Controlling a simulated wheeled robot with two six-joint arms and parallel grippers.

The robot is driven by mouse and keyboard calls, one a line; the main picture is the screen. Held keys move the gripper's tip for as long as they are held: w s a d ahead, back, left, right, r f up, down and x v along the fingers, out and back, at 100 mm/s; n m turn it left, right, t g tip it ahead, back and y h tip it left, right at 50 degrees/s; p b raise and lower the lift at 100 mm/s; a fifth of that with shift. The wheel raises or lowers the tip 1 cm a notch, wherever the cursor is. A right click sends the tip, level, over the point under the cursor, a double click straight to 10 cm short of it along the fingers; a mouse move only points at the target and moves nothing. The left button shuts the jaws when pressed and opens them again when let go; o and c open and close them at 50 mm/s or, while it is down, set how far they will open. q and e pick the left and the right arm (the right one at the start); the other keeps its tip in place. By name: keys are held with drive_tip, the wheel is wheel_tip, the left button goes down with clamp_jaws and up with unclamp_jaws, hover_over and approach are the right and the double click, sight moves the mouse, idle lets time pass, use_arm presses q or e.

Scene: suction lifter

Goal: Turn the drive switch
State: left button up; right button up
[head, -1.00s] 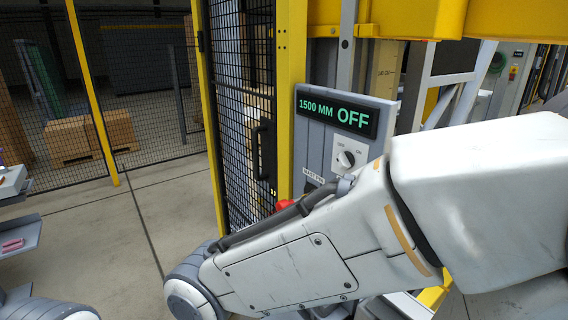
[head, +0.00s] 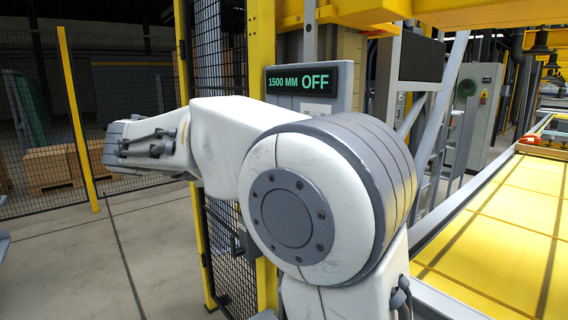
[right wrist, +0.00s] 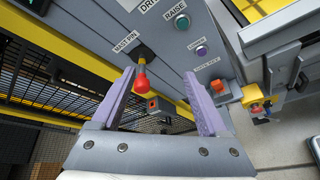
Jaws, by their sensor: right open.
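In the head view my right arm covers the panel below the display, so the drive switch is hidden. In the right wrist view the panel (right wrist: 165,50) appears close, with a cut-off label starting "DR" at the top edge; the switch itself is not visible there. My right gripper (right wrist: 160,76) is open, its two purple fingers pointing at the lower panel. My left gripper is out of view.
Mesh fencing (head: 222,75) with a yellow post (head: 262,40) stands left of the panel.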

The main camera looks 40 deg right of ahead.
drive_tip(key=d+r+m+g+h+b, duration=0.2)
drive_tip(key=d+r+g+h+b, duration=0.1)
drive_tip(key=d+r+h, duration=0.3)
use_arm(q)
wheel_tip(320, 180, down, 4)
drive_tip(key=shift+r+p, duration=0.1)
drive_tip(key=shift+p, duration=0.45)
use_arm(e)
drive_tip(key=d+r+y, duration=0.1)
drive_tip(key=d, duration=0.9)
drive_tip(key=shift+w+r, duration=0.2)
drive_tip(key=shift+w, duration=0.2)
clamp_jaws()
